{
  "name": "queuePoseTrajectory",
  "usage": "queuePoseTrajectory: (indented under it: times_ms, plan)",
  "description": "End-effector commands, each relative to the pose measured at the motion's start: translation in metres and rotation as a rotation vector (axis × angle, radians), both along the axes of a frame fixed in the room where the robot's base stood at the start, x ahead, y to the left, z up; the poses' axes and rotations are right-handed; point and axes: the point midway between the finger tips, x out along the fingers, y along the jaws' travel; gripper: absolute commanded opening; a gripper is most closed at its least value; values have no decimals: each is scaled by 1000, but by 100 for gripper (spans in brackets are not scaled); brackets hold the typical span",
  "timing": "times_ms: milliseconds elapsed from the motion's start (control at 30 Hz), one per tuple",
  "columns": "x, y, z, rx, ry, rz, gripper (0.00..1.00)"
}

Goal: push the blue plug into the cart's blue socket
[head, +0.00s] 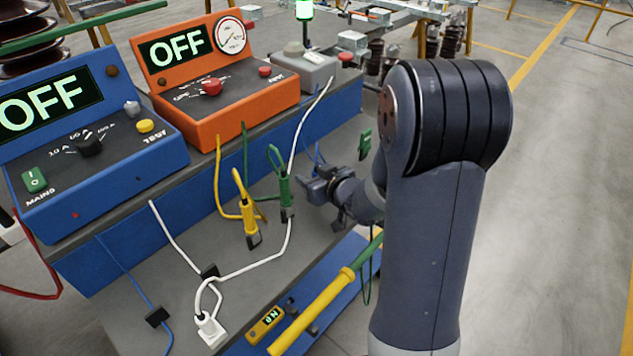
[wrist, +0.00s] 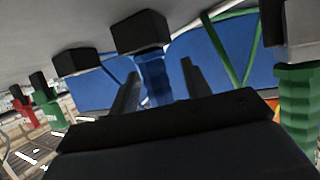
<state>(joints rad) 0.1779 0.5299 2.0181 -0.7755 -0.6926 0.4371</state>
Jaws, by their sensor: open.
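In the wrist view, the blue plug (wrist: 155,80) appears between the two dark fingers of my gripper (wrist: 160,85), with a black block (wrist: 141,32) at its end. The fingers are open, one on each side of it in the picture; I cannot tell whether either touches it. In the head view, my gripper (head: 316,188) is low over the grey cart top, right of the green plug. A thin blue cable (head: 318,154) shows just behind it; the plug itself is hidden or too small there. I cannot clearly identify the blue socket in either view.
A green plug (head: 286,192) and a yellow plug (head: 249,220) stand left of my gripper. A white plug (head: 210,330) lies at the front, and a yellow pole (head: 315,308) beside it. Blue (head: 90,145) and orange (head: 215,85) control boxes, both reading OFF, stand behind.

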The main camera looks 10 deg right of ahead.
Motion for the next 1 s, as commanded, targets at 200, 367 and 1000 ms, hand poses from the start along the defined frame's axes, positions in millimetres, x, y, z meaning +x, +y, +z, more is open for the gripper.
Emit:
queuePoseTrajectory:
  times_ms: [200, 367, 1000]
  plan:
    - [2, 0, -1, 0, 0, -1, 46]
    - [2, 0, -1, 0, 0, -1, 36]
    - [2, 0, 0, 0, 0, -1, 0]
